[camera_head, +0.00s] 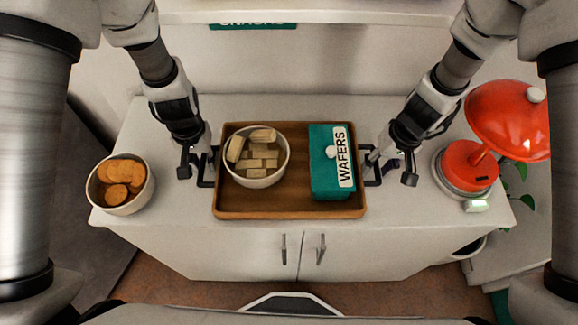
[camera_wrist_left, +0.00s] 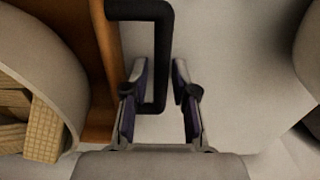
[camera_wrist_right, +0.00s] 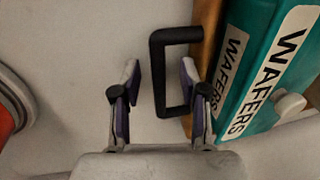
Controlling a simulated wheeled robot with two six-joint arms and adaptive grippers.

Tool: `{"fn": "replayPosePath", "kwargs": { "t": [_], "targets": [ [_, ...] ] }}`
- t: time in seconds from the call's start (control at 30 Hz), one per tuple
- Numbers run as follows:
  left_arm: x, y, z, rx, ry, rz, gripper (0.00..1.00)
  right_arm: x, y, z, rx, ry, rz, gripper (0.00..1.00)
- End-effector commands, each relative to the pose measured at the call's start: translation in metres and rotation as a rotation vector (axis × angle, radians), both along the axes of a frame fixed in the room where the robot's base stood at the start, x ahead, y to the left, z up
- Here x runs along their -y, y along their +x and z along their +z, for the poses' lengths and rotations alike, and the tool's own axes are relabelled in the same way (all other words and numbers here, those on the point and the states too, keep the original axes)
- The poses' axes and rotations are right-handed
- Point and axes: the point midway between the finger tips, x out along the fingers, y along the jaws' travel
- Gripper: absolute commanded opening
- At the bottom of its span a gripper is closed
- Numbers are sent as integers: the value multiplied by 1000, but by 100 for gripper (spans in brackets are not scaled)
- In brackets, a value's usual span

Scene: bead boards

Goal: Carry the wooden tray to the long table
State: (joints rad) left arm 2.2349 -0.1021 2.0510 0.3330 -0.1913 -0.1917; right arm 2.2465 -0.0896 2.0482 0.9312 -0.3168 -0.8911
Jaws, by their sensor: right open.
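The brown wooden tray (camera_head: 240,207) lies on the white cabinet, with a black handle at each end. It carries a pale bowl of wafers (camera_head: 257,178) and a teal WAFERS box (camera_head: 322,172) with a white knob. My left gripper (camera_head: 198,166) is at the left handle; in the left wrist view its open fingers (camera_wrist_left: 160,68) stand either side of the handle's outer bar (camera_wrist_left: 166,45). My right gripper (camera_head: 390,167) is at the right handle; in the right wrist view its open fingers (camera_wrist_right: 160,72) straddle the outer bar (camera_wrist_right: 158,85), with gaps on both sides.
A bowl of round orange biscuits (camera_head: 121,184) stands left of the tray on the cabinet (camera_head: 180,234). A red lamp (camera_head: 508,120) stands at the right, close to my right arm. A strip of cabinet top is clear in front of the tray. The long table is not identifiable.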

Motion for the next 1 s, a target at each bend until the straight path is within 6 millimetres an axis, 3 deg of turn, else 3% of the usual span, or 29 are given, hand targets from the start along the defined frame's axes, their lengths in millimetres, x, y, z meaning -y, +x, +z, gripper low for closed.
{"fn": "replayPosePath", "kwargs": {
  "t": [0.17,0.23,0.27,0.3,0.73,1.0],
  "targets": [
    [0,0,0,0,0,0,24,0,0,0,0,0,0,40],
    [0,0,0,0,0,0,0,0,0,0,0,0,0,15],
    [0,0,0,0,0,0,0,0,0,0,0,0,0,5],
    [0,0,0,0,0,0,0,0,0,0,0,0,0,0],
    [0,0,5,1,0,0,0,0,0,5,1,0,0,0],
    [0,0,36,1,0,0,0,0,0,36,1,-1,0,0]
  ]
}}
